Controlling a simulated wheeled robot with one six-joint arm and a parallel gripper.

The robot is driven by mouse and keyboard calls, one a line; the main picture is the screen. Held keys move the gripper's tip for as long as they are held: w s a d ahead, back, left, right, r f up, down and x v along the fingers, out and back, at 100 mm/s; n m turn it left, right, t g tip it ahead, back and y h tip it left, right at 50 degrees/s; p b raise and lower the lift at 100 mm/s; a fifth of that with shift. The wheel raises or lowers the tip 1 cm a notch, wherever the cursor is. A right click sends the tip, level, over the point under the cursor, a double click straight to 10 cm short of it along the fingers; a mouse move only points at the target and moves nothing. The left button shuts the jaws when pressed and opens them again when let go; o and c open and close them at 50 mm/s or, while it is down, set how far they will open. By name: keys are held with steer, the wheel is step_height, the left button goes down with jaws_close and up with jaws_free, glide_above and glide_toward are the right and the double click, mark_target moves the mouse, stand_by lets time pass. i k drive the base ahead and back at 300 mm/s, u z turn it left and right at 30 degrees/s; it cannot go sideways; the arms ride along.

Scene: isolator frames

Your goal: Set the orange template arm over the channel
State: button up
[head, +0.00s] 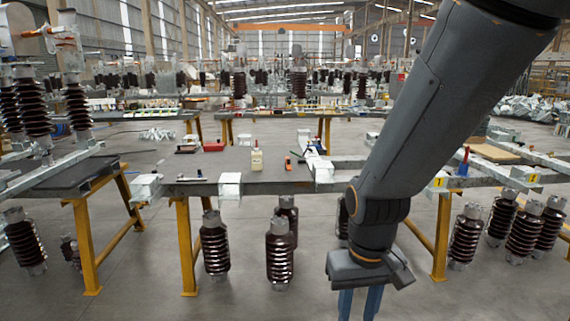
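A small orange piece (288,163) lies on the grey table top, right of a cream bottle; it is too small to tell if it is the template arm. A long grey steel channel (275,188) runs along the table's front edge, passing behind my arm to the right. My gripper (359,304) hangs low in front of the table, pointing down, well apart from both. Its two blue fingers are cut off by the bottom edge, so their tips and anything between them are hidden.
A cream bottle (257,160) and a red box (214,146) stand on the table. White blocks (230,185) sit along the channel. Brown ribbed insulators (280,252) stand on the floor before and under it, near yellow table legs (187,245). My arm hides part of the right side.

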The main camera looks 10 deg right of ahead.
mark_target(288, 160)
steer(key=z, duration=0.35)
steer(key=i, duration=2.65)
steer(key=u, duration=0.3)
